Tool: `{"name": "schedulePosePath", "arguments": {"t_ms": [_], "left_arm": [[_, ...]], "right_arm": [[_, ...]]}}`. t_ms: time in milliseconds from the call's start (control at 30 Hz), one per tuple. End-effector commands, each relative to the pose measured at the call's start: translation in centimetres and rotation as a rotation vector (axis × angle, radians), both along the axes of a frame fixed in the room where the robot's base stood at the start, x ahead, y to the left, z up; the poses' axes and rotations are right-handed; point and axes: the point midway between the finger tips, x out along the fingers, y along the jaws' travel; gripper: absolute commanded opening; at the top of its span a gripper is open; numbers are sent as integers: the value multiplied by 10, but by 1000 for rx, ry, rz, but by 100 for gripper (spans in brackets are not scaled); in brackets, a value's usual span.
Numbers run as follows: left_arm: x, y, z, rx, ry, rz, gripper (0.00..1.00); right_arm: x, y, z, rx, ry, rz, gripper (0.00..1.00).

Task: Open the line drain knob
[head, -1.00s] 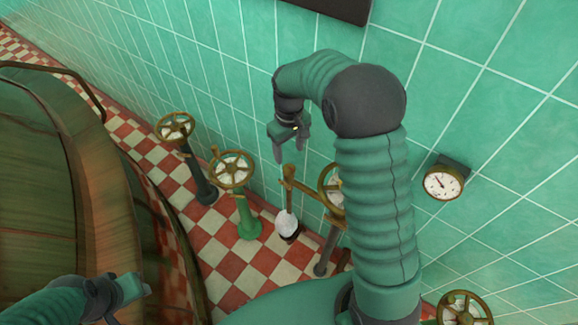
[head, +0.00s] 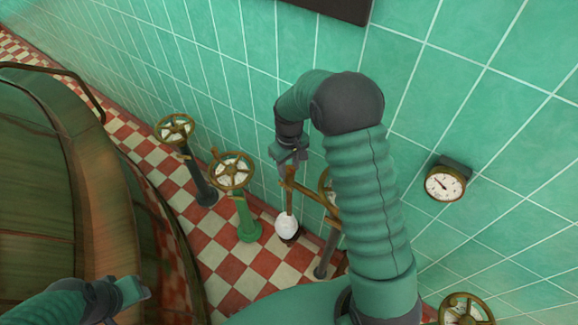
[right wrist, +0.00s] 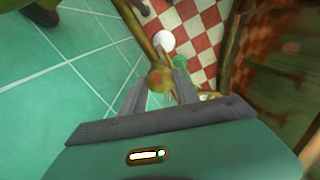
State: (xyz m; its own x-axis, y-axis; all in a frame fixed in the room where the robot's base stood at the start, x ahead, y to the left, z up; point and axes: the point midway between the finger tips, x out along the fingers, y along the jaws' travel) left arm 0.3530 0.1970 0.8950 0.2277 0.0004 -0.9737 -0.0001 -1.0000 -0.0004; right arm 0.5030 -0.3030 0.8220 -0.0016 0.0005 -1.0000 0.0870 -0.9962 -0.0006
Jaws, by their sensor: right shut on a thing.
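The brass knob (right wrist: 160,77) sits between the two fingers of my right gripper (right wrist: 158,85) in the right wrist view, and the gripper is shut on it. In the head view, my right gripper (head: 288,163) points down at the top of a brass fitting (head: 289,200) above a white round bulb (head: 287,225). The fingers largely hide the knob there. The bulb also shows beyond the knob in the wrist view (right wrist: 164,40). My left gripper (head: 140,289) is at the lower left, away from the fitting; its finger gap is not clear.
Brass handwheels stand on a dark post (head: 175,129) and a green post (head: 232,171) to the left. Another handwheel (head: 325,185) is partly behind my right arm. A dial gauge (head: 445,183) is on the tiled wall. A large copper kettle (head: 60,180) fills the left.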

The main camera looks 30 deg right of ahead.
Motion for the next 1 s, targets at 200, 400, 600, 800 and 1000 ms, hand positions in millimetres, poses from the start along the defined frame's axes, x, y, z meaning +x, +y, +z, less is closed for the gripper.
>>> {"name": "schedulePosePath", "arguments": {"t_ms": [200,400,600,800,1000], "left_arm": [[0,0,1,0,0,0,36],[0,0,12,0,0,0,36],[0,0,10,0,0,0,36],[0,0,10,0,0,0,36],[0,0,10,0,0,0,36]], "right_arm": [[0,-1,1,-1,-1,1,0],[1,-1,2,-1,-1,59,0],[1,-1,1,-2,-3,59,38],[1,-1,1,-1,-2,59,59],[1,0,0,-1,-1,59,59]]}}
